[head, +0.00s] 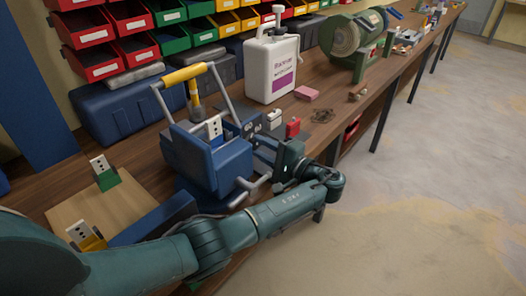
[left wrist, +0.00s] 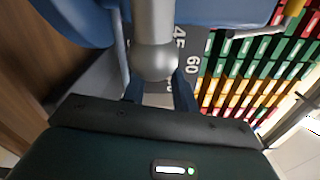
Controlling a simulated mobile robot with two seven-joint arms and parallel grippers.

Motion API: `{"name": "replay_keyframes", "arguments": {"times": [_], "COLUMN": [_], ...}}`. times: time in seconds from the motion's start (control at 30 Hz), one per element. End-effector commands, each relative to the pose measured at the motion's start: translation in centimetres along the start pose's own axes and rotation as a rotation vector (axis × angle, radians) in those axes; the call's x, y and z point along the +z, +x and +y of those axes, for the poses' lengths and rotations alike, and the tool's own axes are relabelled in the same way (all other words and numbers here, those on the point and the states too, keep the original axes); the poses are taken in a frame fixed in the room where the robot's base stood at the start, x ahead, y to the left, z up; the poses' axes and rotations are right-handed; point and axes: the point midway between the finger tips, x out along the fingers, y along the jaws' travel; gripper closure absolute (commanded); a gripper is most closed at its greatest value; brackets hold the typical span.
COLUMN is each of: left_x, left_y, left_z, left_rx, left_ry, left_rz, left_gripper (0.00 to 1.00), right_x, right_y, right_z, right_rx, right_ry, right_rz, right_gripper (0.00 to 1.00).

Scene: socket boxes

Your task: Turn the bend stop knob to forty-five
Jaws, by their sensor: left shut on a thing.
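The blue bending machine (head: 190,160) stands on the bench with grey lever bars and a yellow-gripped handle. In the left wrist view a dark dial plate (left wrist: 192,45) carries the white figures 45 and 60, with another figure partly hidden. My left gripper (head: 262,145) reaches the machine's right side from the front. Its blue fingers show in the left wrist view (left wrist: 158,94), shut on the bend stop knob (left wrist: 158,100), of which only a pale part shows. A grey round-ended bar (left wrist: 154,40) blocks part of the dial. I cannot see where the knob points. My right gripper is out of view.
A wooden board (head: 100,212) with socket pieces lies left of the machine. A white jug (head: 271,65), a pink block (head: 306,93) and a green grinder-like machine (head: 352,42) stand farther along. Colored bins (head: 130,50) line the wall. The floor (head: 430,180) is clear.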

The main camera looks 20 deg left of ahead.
Motion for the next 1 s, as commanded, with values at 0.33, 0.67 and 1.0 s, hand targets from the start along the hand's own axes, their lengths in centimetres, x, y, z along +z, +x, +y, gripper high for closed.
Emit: {"name": "replay_keyframes", "arguments": {"times": [0.33,0.67,1.0], "left_x": [0.0,0.0,0.0], "left_y": [-0.06,-0.07,-0.03], "left_z": [0.07,0.07,0.03], "left_rx": [0.001,0.001,0.0], "left_ry": [-0.046,-0.045,-0.045], "left_rz": [0.001,0.001,0.001], "left_gripper": [0.94,0.67,0.5], "right_x": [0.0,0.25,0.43], "right_y": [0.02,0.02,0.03], "right_z": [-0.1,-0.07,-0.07], "right_rx": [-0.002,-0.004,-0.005], "right_ry": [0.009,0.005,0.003], "right_rz": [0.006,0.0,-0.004], "right_gripper": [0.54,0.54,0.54]}}
